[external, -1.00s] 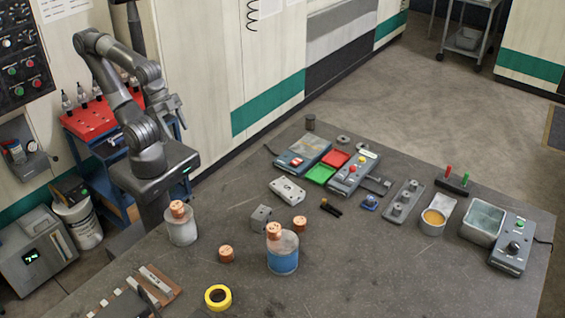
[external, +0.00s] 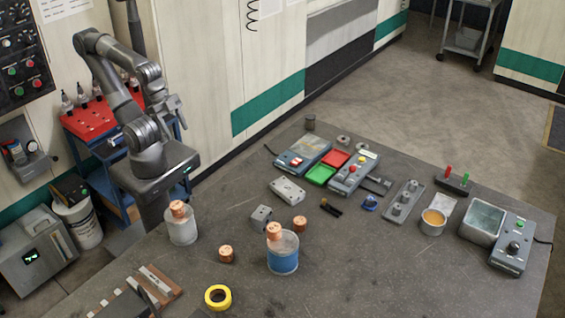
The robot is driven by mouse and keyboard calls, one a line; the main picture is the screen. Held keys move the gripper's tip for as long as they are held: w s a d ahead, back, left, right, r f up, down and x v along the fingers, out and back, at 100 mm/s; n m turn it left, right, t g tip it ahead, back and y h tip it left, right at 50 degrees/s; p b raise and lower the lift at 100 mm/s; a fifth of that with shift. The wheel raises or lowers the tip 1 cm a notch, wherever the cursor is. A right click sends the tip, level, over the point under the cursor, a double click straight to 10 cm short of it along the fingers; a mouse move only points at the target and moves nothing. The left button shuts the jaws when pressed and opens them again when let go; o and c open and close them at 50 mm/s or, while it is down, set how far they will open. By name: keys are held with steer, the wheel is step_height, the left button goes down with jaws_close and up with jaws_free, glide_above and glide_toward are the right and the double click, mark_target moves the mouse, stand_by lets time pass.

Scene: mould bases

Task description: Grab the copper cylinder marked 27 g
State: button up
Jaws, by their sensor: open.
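Several copper cylinders show in the external view, and their markings are too small to read, so I cannot tell which is 27 g. One copper cylinder (external: 178,209) sits on top of a clear container (external: 183,231) near my base. Another copper cylinder (external: 274,231) sits on a container with a blue band (external: 283,262). A third copper cylinder (external: 226,254) stands on the table, and another copper cylinder (external: 300,224) stands beside the blue-banded container. My gripper (external: 181,109) is open and empty, raised above the table's left end, well away from the cylinders.
The dark table (external: 350,270) holds a grey block (external: 261,218), a yellow tape roll (external: 218,297), a scale with red and green trays (external: 321,174) and a square metal tin (external: 482,222). A wooden board with metal bars (external: 150,287) lies at the front left.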

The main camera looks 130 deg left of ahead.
steer(key=shift+o, duration=0.4)
steer(key=w+r, duration=0.5)
steer(key=w, duration=0.6)
steer(key=m+g, duration=0.1)
glide_above(298, 219)
steer(key=s, duration=0.2)
steer(key=f, duration=1.3)
steer(key=shift+s+d+f, duration=0.1)
steer(key=shift+s+f, duration=0.1)
steer(key=shift+f, duration=0.1)
steer(key=shift+x, duration=2.65)
steer(key=shift+w+r, duration=0.15)
